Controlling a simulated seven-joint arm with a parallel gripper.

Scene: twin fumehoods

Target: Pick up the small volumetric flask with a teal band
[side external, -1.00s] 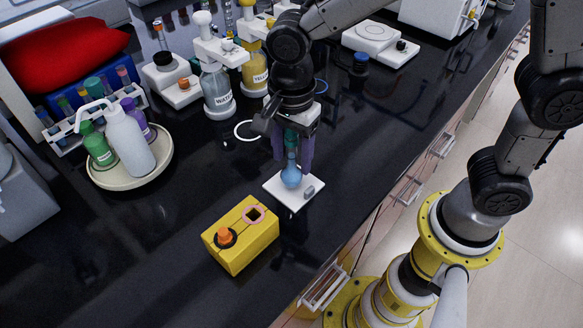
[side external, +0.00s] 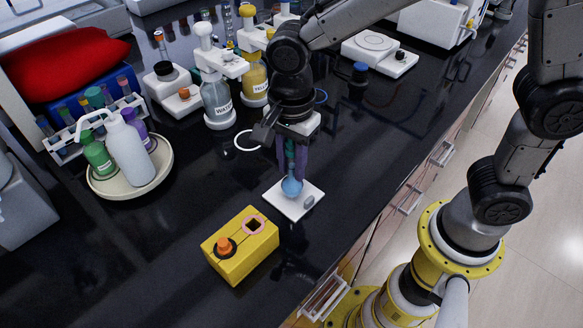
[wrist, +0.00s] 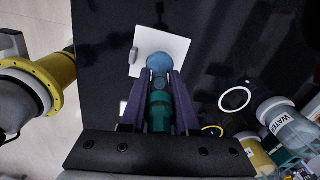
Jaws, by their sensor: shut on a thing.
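The small volumetric flask (side external: 291,187) has a round blue bulb and a teal band around its neck. In the side external view it is upright, over a white square plate (side external: 280,205). I cannot tell whether its base touches the plate. My gripper (side external: 292,165) points down with its purple fingers shut on the flask's neck. In the wrist view the blue bulb (wrist: 159,63) shows beyond the fingertips (wrist: 159,82), and the teal part lies between the fingers. The fingers hide part of the neck.
A yellow box (side external: 240,250) with an orange knob stands just in front of the plate. A round tray (side external: 165,160) with bottles is at the left. The black bench is clear between the tray and the plate.

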